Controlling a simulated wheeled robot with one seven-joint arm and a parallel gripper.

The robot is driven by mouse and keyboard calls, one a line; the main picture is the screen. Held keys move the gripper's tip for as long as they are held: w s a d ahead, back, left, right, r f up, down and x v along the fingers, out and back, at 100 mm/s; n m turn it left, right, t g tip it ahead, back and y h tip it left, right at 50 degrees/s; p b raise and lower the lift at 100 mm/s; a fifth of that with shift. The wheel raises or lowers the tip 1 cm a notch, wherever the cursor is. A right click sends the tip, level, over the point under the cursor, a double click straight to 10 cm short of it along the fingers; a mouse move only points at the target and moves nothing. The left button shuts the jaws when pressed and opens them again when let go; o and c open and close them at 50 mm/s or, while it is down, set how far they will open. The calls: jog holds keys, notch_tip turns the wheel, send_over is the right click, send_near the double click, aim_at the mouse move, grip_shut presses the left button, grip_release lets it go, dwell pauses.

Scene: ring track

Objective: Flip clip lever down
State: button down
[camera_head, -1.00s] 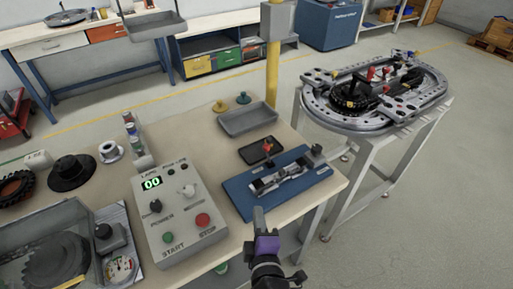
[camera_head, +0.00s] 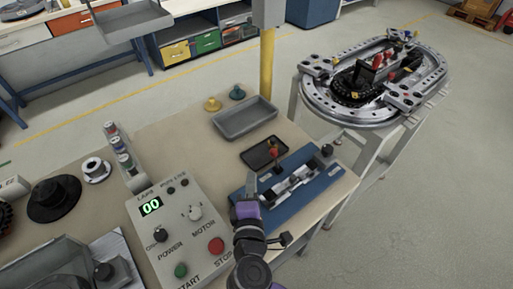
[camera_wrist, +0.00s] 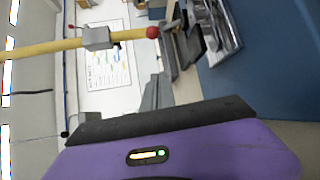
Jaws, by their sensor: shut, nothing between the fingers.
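The clip (camera_head: 298,178) is a metal fixture on a blue base plate (camera_head: 325,188) at the table's right edge. A red-tipped lever (camera_head: 273,153) stands up near its far side. In the wrist view the red ball tip (camera_wrist: 152,32) shows at top centre, with metal clip parts (camera_wrist: 214,28) and the blue plate (camera_wrist: 268,55) to its right. My gripper (camera_head: 251,182) is shut and empty, fingers pointing up in the picture, at the plate's left edge. It looks near but apart from the lever; the exact gap is hard to tell.
A control box (camera_head: 178,228) with buttons and a "00" display stands left of my gripper. A dark small tray (camera_head: 262,153) and a grey tray (camera_head: 245,117) lie behind the clip. A yellow post (camera_head: 267,75) rises behind the table. The ring track (camera_head: 375,78) stands at the right.

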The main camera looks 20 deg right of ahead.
aim_at(275, 157)
jog(key=shift+w, duration=0.15)
jog(key=shift+w, duration=0.25)
jog(key=p+x, duration=0.1)
jog(key=x, duration=0.8)
jog(key=shift+w+d+p, duration=0.15)
jog(key=shift+w+p, duration=0.05)
jog(key=shift+p, duration=0.1)
jog(key=shift+s+d+r+p, duration=0.2)
jog(key=shift+s+d+p, duration=0.45)
jog(key=shift+d, duration=0.2)
jog(key=shift+s+d+p, duration=0.3)
jog(key=shift+s+d, duration=0.25)
jog(key=shift+d, duration=0.15)
jog(key=shift+s+f+b, duration=0.1)
jog(key=shift+b, duration=0.45)
